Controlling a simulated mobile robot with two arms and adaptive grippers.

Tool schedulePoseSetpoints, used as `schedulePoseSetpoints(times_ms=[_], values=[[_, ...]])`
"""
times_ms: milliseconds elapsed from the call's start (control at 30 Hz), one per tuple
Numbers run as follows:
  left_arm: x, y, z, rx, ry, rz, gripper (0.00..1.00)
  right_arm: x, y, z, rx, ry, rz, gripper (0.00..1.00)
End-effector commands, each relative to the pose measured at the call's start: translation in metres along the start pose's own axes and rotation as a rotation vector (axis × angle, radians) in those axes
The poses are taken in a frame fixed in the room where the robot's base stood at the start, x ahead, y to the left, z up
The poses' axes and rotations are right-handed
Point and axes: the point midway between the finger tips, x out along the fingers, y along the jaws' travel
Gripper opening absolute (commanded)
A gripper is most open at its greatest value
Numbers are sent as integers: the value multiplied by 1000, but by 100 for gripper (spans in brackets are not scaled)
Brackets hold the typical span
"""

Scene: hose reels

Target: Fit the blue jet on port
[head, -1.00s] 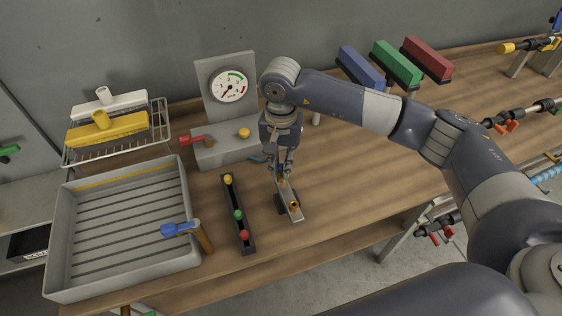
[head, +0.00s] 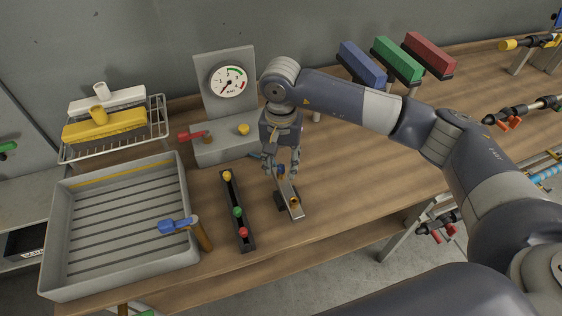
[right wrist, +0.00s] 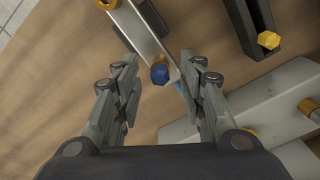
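The blue jet (head: 281,170) sits at the far end of a narrow metal bar (head: 289,199). It also shows in the right wrist view (right wrist: 160,74), seen from above. Its lower part and the port under it are hidden. A brass-coloured fitting (head: 294,202) is at the bar's near end. My right gripper (head: 281,174) is over the bar's far end. Its fingers (right wrist: 160,88) are spread apart, with the jet between them and gaps on both sides. My left gripper is not in view.
A dark rack (head: 248,243) holds yellow, green and red jets left of the bar. Behind stands a pressure gauge (head: 229,82) on a grey panel, with a red-handled valve (head: 193,136). A grey tray (head: 190,205) with a blue-headed tool is at left. Bench right of the bar is clear.

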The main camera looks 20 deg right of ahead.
Motion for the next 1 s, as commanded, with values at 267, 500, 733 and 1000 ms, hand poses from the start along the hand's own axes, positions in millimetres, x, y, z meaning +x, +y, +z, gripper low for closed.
schedulePoseSetpoints(times_ms=[267,500,733,1000], values=[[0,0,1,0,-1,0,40,-24,-1,-1,1,3,-3,38],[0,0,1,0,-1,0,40,-76,-1,-1,0,4,-3,38],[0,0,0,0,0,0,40,-111,-1,0,0,2,-2,38],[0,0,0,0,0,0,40,-120,0,0,0,-1,1,38]])
